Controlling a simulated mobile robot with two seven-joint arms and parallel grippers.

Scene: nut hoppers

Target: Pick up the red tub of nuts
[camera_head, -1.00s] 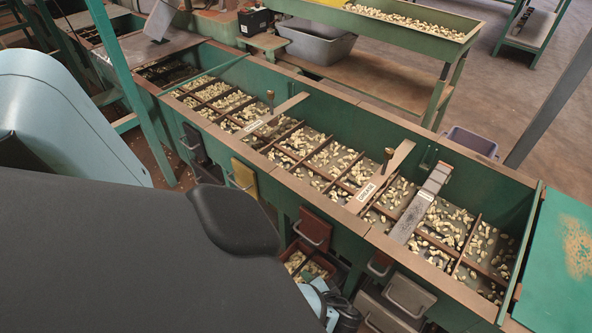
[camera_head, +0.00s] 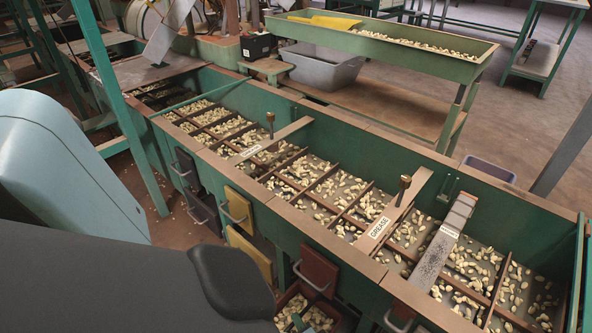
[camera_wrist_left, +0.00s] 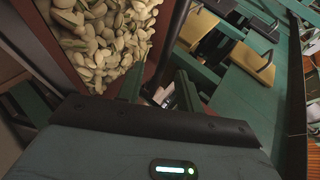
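The red tub of nuts (camera_head: 336,310) shows at the bottom of the head view, below a red-brown chute gate, partly cut off by the frame edge and my arm. In the left wrist view the tub's red-brown wall (camera_wrist_left: 165,45) runs down from the top, with pale nuts heaped to its left. My left gripper (camera_wrist_left: 158,80) has its two dark green fingers apart, one to each side of that wall's lower end. Contact with the wall cannot be told. In the head view my left arm covers the gripper. My right gripper is in neither view.
A long green hopper (camera_head: 345,240) with divided bays of nuts runs diagonally above the tub. A red-brown gate (camera_head: 319,272) with a handle hangs over it, and yellow gates (camera_head: 239,210) stand to the left. A grey bin (camera_head: 322,70) is behind.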

